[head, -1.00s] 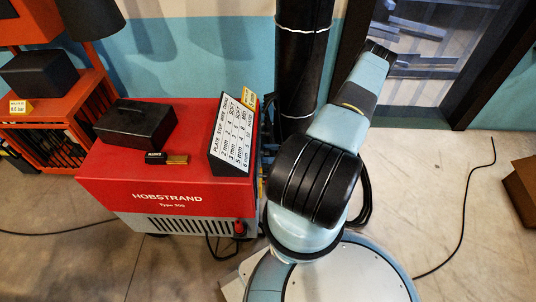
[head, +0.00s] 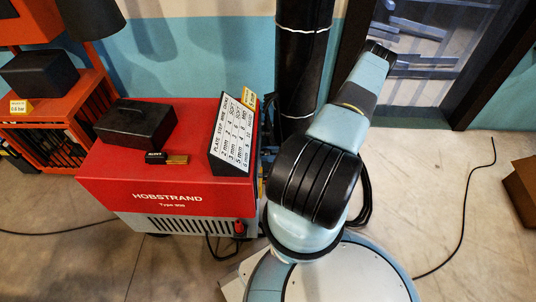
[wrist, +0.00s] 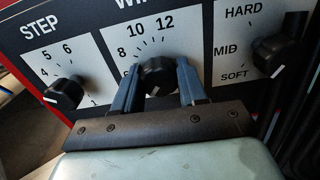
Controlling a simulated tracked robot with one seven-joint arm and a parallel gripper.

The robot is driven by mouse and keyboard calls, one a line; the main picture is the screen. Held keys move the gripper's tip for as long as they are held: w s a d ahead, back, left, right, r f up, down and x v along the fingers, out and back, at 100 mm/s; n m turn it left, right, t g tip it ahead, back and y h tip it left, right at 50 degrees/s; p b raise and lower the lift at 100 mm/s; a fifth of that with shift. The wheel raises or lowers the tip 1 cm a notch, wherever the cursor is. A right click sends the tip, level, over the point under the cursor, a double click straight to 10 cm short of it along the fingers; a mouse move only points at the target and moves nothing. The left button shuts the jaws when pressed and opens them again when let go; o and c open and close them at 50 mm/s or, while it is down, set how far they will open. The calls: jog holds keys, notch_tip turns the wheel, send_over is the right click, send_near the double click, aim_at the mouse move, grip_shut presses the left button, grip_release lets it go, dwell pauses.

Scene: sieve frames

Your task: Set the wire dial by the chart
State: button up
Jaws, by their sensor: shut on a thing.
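The black wire dial (wrist: 157,76) sits in the middle panel in the wrist view. My gripper (wrist: 158,82) is shut on it, one blue finger on each side. A white mark shows low on the dial's face; the numbers 8, 10 and 12 show above, and the lower scale is partly hidden. The chart (head: 232,138) stands tilted on the red machine (head: 150,185) in the head view, with PLATE, STEP and WIRE columns; its small rows are hard to read. The gripper is not visible in the head view.
In the wrist view, the STEP dial (wrist: 65,93) is on the left and the HARD/MID/SOFT dial (wrist: 272,56) on the right. A black box (head: 137,122) and a small brass piece (head: 176,159) lie on the machine. A black column (head: 301,70) stands behind.

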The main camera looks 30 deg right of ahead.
jog(key=shift+w+d+m, duration=0.1)
jog(key=shift+m, duration=0.2)
jog(key=m, duration=0.3)
jog(key=shift+m, duration=0.4)
jog(key=m, duration=0.3)
jog(key=shift+m, duration=0.3)
jog(key=m, duration=0.4)
jog(key=shift+s+m, duration=0.2)
jog(key=shift+m, duration=1.6)
jog(key=o, duration=1)
jog(key=shift+r, duration=0.1)
